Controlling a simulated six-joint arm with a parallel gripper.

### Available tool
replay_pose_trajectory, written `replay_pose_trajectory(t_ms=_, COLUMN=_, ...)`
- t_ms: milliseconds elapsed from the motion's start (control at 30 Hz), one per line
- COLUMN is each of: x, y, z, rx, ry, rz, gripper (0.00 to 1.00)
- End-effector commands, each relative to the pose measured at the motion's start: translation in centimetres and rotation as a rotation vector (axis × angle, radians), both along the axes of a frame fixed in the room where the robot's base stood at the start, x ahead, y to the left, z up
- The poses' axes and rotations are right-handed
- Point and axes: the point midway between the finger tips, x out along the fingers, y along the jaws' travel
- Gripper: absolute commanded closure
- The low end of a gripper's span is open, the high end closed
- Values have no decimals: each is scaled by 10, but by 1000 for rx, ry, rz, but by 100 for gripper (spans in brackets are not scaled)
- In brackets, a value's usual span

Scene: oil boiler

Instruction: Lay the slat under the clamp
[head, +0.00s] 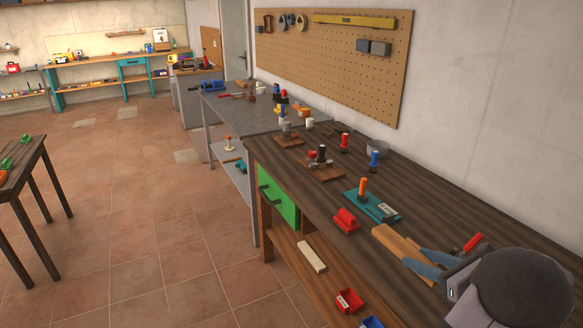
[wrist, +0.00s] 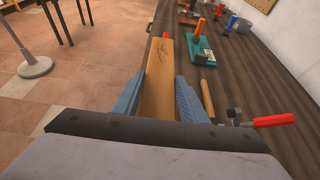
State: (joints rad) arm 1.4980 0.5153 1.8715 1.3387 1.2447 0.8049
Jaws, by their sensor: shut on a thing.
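The slat is a flat light-wood board (head: 392,242), also in the wrist view (wrist: 157,75) with a dark mark near its far end. My gripper (head: 432,265) is shut on its near end, with a blue finger on each side, as the wrist view (wrist: 158,98) shows. The slat points away from me along the bench's front side; whether it touches the bench top I cannot tell. A clamp with a red handle and dark metal parts (wrist: 273,120) is right of my gripper; in the head view mainly its red handle (head: 473,242) shows, the rest hidden behind my gripper.
A thin wooden stick (wrist: 207,98) lies right of the slat. A teal base with an upright orange handle (head: 372,207) and a red bin (head: 346,220) stand beyond the slat. Farther along are blocks with red and blue pegs. Bare bench top (head: 450,215) lies toward the wall.

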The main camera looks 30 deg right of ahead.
Motion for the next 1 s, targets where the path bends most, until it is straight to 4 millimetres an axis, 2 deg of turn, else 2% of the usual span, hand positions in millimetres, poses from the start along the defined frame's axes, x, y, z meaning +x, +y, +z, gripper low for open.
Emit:
replay_pose_trajectory(t_ms=167, x=22, y=24, z=-15, rx=6, ry=0, rz=68, gripper=86)
replay_pose_trajectory(t_ms=267, x=43, y=49, z=-29, rx=6, ry=0, rz=138, gripper=86)
replay_pose_trajectory(t_ms=367, x=66, y=84, z=-48, rx=8, ry=0, rz=226, gripper=86)
replay_pose_trajectory(t_ms=500, x=95, y=147, z=-76, rx=9, ry=1, rz=372, gripper=86)
replay_pose_trajectory(t_ms=667, x=115, y=225, z=-105, rx=9, ry=2, rz=543, gripper=86)
replay_pose_trajectory(t_ms=800, x=118, y=290, z=-126, rx=7, ry=2, rz=682, gripper=86)
replay_pose_trajectory(t_ms=900, x=114, y=331, z=-139, rx=7, ry=3, rz=770, gripper=86)
replay_pose_trajectory(t_ms=1000, x=108, y=363, z=-147, rx=6, ry=2, rz=840, gripper=86)
